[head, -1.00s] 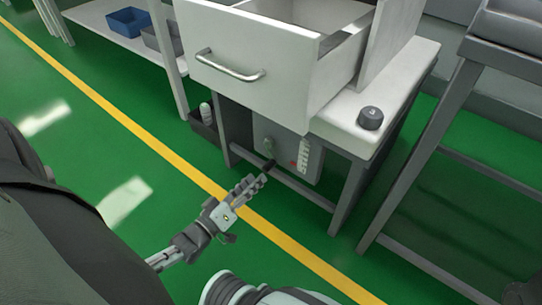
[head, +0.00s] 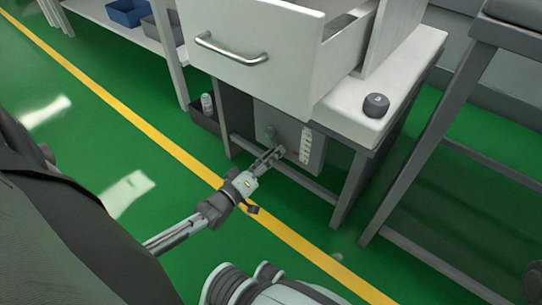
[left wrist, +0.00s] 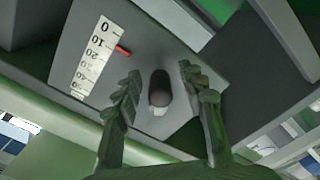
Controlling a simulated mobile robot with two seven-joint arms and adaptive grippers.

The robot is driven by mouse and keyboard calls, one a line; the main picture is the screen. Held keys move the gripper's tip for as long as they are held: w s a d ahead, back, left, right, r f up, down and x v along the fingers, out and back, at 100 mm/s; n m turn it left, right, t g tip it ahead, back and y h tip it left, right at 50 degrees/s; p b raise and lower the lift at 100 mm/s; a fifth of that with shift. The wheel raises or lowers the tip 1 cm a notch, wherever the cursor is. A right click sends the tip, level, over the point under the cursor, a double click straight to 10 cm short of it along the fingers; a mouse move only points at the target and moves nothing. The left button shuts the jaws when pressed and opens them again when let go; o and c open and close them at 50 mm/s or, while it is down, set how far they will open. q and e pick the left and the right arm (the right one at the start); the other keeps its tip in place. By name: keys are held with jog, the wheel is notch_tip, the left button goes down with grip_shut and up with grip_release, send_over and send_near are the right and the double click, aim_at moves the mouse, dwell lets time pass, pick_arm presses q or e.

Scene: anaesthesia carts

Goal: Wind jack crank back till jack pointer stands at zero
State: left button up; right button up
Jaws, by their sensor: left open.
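The jack (head: 318,152) is a grey box under the white bench, with a white scale strip (head: 306,144) on its face. In the left wrist view the scale (left wrist: 92,58) reads 0, 10, 20 and on, and the red jack pointer (left wrist: 123,51) stands near the 10 mark. The dark crank handle (left wrist: 160,88) points toward the camera between my fingers. My left gripper (head: 273,156) is open at the jack's front; in the wrist view its fingers (left wrist: 160,95) lie either side of the handle, with gaps showing. In the head view the gripper mostly hides the handle. My right gripper is not in view.
An open drawer (head: 255,80) juts out above the jack. The bench leg (head: 350,188) and low rail (head: 300,180) are close by. A dark bin with a bottle (head: 206,108) is to the left. A black knob (head: 376,105) sits on the bench top. Green floor in front is clear.

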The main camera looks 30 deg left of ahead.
pick_arm(q)
grip_shut()
jog(key=shift+a+m, duration=0.15)
jog(key=shift+m, duration=0.15)
